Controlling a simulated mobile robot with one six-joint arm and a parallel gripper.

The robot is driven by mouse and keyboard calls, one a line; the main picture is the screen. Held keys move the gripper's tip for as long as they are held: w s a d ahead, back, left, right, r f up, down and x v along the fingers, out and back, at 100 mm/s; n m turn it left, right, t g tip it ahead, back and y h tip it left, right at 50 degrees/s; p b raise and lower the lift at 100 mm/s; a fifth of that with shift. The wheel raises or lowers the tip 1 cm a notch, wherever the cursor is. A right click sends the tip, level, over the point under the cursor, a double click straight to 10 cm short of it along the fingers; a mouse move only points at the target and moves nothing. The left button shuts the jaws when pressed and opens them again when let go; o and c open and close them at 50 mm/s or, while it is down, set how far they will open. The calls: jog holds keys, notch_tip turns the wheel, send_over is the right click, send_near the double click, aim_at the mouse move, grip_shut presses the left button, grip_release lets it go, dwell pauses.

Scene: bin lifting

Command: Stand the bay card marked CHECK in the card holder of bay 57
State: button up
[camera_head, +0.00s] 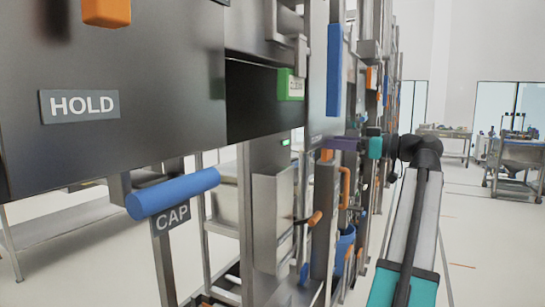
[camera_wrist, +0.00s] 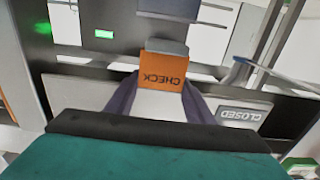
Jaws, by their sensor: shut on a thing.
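The orange card marked CHECK (camera_wrist: 163,73) shows in the wrist view, its lettering upside down there. My gripper (camera_head: 330,143) has purple fingers and is shut on this card; the fingers run up to it from both sides in the wrist view. A small grey block (camera_wrist: 167,46) sits right at the card's far edge; I cannot tell whether they touch. No number 57 is readable, so I cannot tell which holder is bay 57's.
A grey CLOSED plate (camera_wrist: 240,114) lies right of the card. A green lamp (camera_wrist: 104,33) glows at left. In the head view are a HOLD plate (camera_head: 79,106), a blue cylinder (camera_head: 173,193) above a CAP sign (camera_head: 172,219) and a green card (camera_head: 290,85). Open floor lies at right.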

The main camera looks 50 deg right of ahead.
jog(key=p+x, duration=0.3)
jog(key=x, duration=1.3)
jog(key=shift+w, duration=0.35)
jog(key=shift+f, duration=0.1)
jog(key=shift+a+f+p, duration=0.15)
jog(key=shift+f+p, duration=0.8)
jog(key=shift+f, duration=0.8)
jog(key=shift+f, duration=0.15)
jog(key=o, duration=1.1)
jog(key=shift+r, duration=0.25)
